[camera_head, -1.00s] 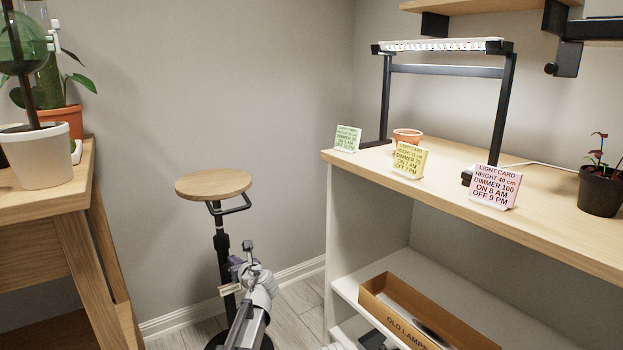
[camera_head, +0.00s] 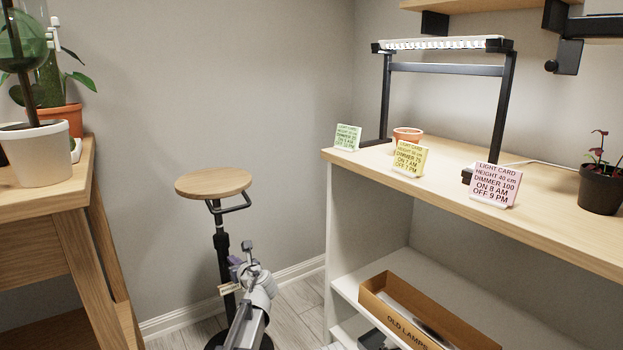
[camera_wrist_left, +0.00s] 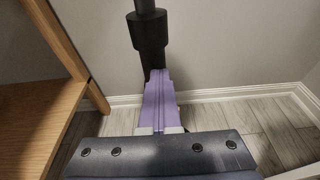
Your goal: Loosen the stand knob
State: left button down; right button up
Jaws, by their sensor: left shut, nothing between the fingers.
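The stand has a round wooden top (camera_head: 213,183) with a bracket handle below it, on a black pole (camera_head: 221,240). In the left wrist view the pole's thicker black collar (camera_wrist_left: 148,32) is just beyond my fingertips. I cannot make out the knob in either view; it may be hidden by my gripper or the collar. My left gripper (camera_head: 235,261) is at the pole, below the top. Its purple fingers (camera_wrist_left: 159,76) are shut with nothing between them. Whether they touch the pole I cannot tell. My right gripper is not in view.
A wooden table (camera_head: 60,206) with potted plants stands at the left. At the right is a shelf unit (camera_head: 347,200) with light cards, a lamp frame (camera_head: 505,110) and a box of old lamps (camera_head: 405,320). The wall is close behind the stand.

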pick_arm(q)
jog(key=shift+s+a, duration=0.55)
jog(key=shift+a, duration=0.25)
dwell(0.4)
jog(key=shift+r, duration=0.1)
jog(key=shift+s+a+r+p, duration=0.15)
jog(key=shift+r+p, duration=0.1)
jog(key=shift+p, duration=0.15)
jog(key=s+d, duration=0.2)
jog(key=s, duration=0.1)
jog(key=s+d, duration=0.1)
jog(key=shift+s+d, duration=0.25)
jog(key=shift+s, duration=0.15)
jog(key=shift+a, duration=0.1)
